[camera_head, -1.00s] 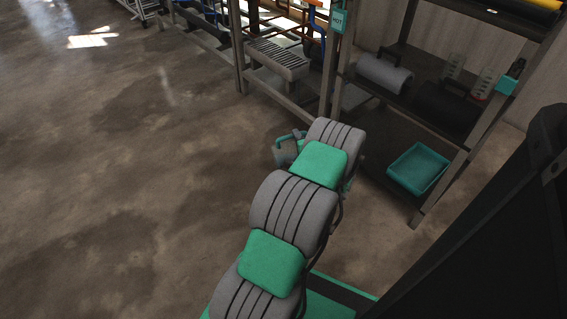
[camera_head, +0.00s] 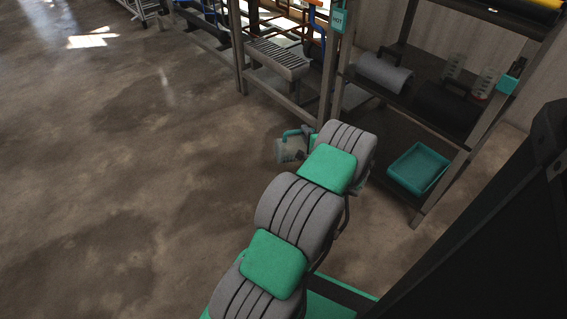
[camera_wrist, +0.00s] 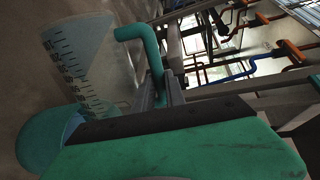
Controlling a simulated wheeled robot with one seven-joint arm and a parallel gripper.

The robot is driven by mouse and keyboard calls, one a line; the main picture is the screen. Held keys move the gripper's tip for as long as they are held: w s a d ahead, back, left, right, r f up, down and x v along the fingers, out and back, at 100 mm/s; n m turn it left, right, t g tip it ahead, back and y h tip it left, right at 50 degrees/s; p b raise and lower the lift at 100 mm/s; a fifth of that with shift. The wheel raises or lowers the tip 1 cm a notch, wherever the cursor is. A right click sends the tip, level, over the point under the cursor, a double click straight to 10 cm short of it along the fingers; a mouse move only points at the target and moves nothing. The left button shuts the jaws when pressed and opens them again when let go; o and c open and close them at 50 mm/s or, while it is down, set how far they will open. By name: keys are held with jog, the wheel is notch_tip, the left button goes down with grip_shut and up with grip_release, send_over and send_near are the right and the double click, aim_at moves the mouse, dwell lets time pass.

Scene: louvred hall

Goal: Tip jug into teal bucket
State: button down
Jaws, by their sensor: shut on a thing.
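The jug (camera_wrist: 85,60) is clear with dark measuring marks and a teal handle (camera_wrist: 148,45), in the upper left of the wrist view. My gripper (camera_wrist: 163,92) is shut on the jug's handle. In the head view the jug (camera_head: 289,150) hangs just left of the end of my arm, beside my gripper (camera_head: 312,141); its exact tilt is hard to tell.
A dark shelf rack stands at right, with a teal tray (camera_head: 419,168) low down and a grey roll (camera_head: 383,73) higher up. A frame with a slatted grey surface (camera_head: 277,58) stands behind the arm. Open concrete floor (camera_head: 110,190) lies to the left.

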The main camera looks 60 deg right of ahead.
aim_at(282, 155)
dwell(0.4)
jog(key=w+a+f+n, duration=0.1)
jog(key=w+a+n+b, duration=0.1)
jog(key=w, duration=0.1)
jog(key=shift+a+f, duration=0.3)
jog(key=shift+f, duration=0.1)
jog(key=shift+w+a+n+g, duration=0.2)
jog(key=shift+n+g, duration=0.1)
jog(key=shift+n, duration=0.2)
jog(key=w+a+f+n+b, duration=0.1)
jog(key=w+a+f+n+h, duration=0.1)
jog(key=f, duration=0.1)
jog(key=w+a+f+n+b, duration=0.1)
jog(key=f, duration=0.1)
jog(key=shift+w+a+f+n+g+b, duration=0.1)
jog(key=shift+w+a+n+g+b, duration=0.05)
jog(key=shift+w+n+g+b, duration=0.25)
jog(key=shift+w+a+f+n+h, duration=0.2)
jog(key=shift+f+n+h, duration=0.1)
jog(key=shift+n, duration=0.1)
